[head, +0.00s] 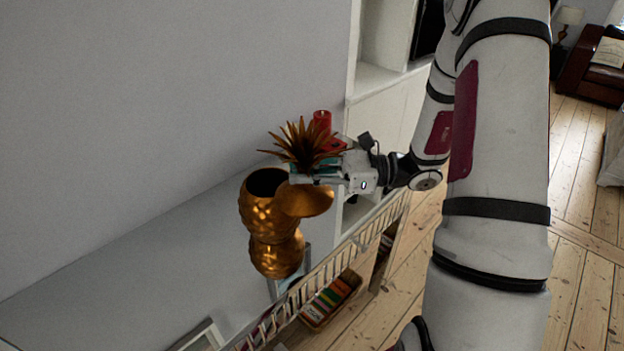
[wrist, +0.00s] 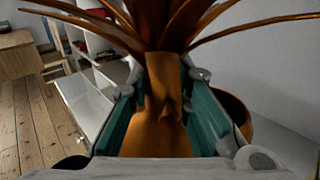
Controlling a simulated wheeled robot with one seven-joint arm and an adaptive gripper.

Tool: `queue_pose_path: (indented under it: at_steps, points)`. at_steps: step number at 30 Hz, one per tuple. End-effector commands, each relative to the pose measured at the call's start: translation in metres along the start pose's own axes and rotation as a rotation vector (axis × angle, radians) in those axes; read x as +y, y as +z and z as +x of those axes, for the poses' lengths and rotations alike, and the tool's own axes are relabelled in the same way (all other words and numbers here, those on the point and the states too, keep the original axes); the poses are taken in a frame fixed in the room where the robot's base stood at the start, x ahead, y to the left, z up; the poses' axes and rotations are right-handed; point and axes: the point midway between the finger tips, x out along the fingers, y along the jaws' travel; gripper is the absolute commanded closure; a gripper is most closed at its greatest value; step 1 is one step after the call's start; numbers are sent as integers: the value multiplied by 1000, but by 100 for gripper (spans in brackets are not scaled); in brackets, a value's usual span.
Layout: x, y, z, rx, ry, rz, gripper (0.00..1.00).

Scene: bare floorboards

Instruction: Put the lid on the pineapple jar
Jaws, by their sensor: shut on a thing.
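The gold pineapple jar (head: 262,218) stands upright on the grey cabinet top, its dark round mouth uncovered. Its rim also shows in the wrist view (wrist: 240,110), behind the right finger. The lid (head: 307,201) is a gold dome with a crown of brown-gold spiky leaves. My gripper (head: 316,172) is shut on the lid's neck, just under the leaves. In the wrist view the lid (wrist: 155,135) sits between the two green finger pads. In the head view the lid is right of the jar's mouth and overlaps its right edge; whether they touch is not clear.
A red cup-like object (head: 322,119) stands behind the leaves. A white shelf unit (head: 385,95) rises at the back. A slatted railing (head: 335,262) runs along the cabinet's front, with a basket (head: 331,300) of colourful items below. The grey top (head: 150,265) left of the jar is clear.

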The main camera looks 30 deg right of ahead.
Motion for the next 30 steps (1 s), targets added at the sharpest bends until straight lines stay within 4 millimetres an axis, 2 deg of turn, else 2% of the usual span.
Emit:
queue_pose_path:
  at_steps: [30]
  points:
    - [-67,-2,64,-1,0,-2,100]
